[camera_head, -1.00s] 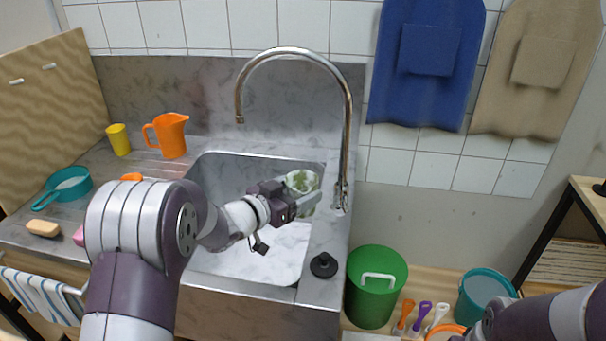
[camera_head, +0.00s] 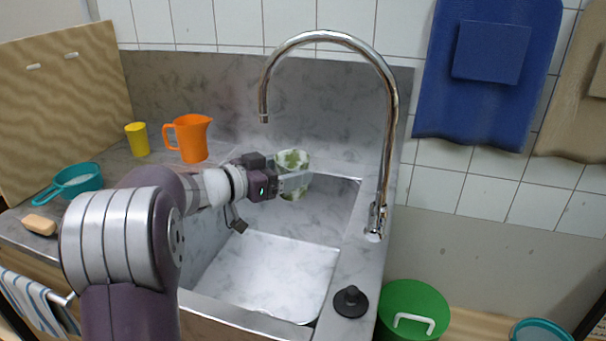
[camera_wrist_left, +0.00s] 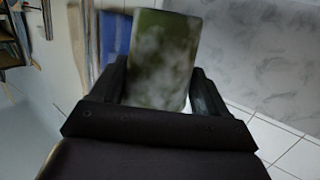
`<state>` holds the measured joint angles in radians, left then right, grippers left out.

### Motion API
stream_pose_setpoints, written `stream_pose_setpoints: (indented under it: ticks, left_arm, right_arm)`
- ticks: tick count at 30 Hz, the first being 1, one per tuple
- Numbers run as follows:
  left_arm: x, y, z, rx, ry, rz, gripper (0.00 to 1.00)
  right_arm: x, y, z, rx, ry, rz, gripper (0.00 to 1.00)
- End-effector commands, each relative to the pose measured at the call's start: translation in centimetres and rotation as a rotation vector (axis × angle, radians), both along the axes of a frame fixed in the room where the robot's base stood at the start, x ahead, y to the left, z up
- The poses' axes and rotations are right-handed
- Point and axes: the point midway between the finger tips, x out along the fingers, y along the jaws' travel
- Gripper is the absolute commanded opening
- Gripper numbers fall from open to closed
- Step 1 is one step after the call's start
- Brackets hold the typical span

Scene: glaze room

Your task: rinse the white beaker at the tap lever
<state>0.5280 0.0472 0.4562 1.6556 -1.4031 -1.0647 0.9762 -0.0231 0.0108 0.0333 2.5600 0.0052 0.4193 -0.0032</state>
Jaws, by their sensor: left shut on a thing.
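The white beaker (camera_head: 292,161), marked with green patches, is in my left gripper (camera_head: 292,182), above the back part of the sink. The fingers are shut around its sides. The beaker (camera_wrist_left: 162,62) also shows between the fingers in the left wrist view, blurred; its inside is hidden. The chrome tap (camera_head: 392,130) arches over the sink, and its spout end (camera_head: 264,117) is above and left of the beaker. The tap lever (camera_head: 376,220) is low on the tap's base, right of the beaker and apart from it. My right gripper is out of view.
The sink basin (camera_head: 275,270) is open below the gripper. An orange jug (camera_head: 188,138), a yellow cup (camera_head: 137,139), a teal pan (camera_head: 78,182) and soap (camera_head: 39,225) stand on the left counter. A black plug (camera_head: 350,301) is on the right rim, beside a green bucket (camera_head: 414,300).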

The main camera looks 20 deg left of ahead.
Motion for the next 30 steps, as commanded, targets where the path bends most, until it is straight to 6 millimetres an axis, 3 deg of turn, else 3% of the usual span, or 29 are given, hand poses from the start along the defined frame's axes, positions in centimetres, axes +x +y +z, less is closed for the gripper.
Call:
stream_pose_setpoints:
  ticks: [6, 9, 14, 15, 28, 30]
  left_arm:
    - [0.5, 3.0, -0.8, -0.001, 0.0, 0.002, 0.45]
    - [0.7, 4.2, -0.3, -0.002, 0.002, 0.001, 0.45]
    - [0.9, 5.7, -0.8, -0.002, 0.001, 0.001, 0.45]
    - [1.0, 6.0, -0.9, -0.002, 0.001, 0.0, 0.38]
    - [1.1, 6.6, -1.4, 0.0, 0.0, 0.0, 0.38]
    - [1.1, 6.6, -1.4, 0.0, 0.0, 0.0, 0.38]
  right_arm:
    - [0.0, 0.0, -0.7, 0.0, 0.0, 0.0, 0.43]
    - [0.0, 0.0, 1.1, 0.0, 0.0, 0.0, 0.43]
    - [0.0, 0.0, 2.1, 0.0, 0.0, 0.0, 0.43]
    - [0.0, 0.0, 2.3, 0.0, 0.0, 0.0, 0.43]
    - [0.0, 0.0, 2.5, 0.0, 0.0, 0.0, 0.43]
    - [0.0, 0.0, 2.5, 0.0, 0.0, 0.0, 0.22]
